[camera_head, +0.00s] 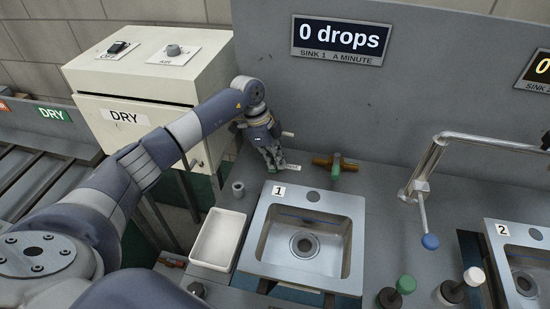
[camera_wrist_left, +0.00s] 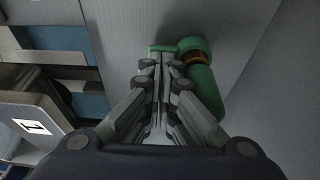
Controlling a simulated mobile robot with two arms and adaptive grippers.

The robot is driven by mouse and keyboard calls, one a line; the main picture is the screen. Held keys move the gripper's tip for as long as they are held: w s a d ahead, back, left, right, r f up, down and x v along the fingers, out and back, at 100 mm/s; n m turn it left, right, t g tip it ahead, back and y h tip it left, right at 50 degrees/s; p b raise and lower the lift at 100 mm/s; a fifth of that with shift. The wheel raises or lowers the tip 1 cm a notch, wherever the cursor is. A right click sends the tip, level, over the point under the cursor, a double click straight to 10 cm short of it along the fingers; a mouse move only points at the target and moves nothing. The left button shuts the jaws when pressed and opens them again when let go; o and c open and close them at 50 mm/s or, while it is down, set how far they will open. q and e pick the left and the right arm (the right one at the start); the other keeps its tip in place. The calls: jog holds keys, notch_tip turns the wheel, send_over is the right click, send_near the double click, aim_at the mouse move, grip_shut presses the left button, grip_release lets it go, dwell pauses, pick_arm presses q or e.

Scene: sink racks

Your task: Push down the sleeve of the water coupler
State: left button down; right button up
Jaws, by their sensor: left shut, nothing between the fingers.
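My left gripper (camera_head: 274,166) is shut and empty, low over the counter behind sink 1. In the head view a brass fitting with a green part (camera_head: 335,165) sits on the counter right of the gripper. I cannot tell whether it is that same cylinder, or which piece is the coupler's sleeve. My right gripper is out of view.
Sink 1 (camera_head: 262,250) is in front of the gripper, with a white tray (camera_head: 212,255) at its left. A metal spout (camera_head: 432,165) rises at right. The sign (camera_head: 340,40) reads 0 drops.

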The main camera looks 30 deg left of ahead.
pick_arm(q)
jog(key=shift+s+f, duration=0.3)
jog(key=shift+f, duration=0.4)
jog(key=v, duration=0.9)
jog(key=shift+w, duration=0.25)
jog(key=shift+d, duration=0.15)
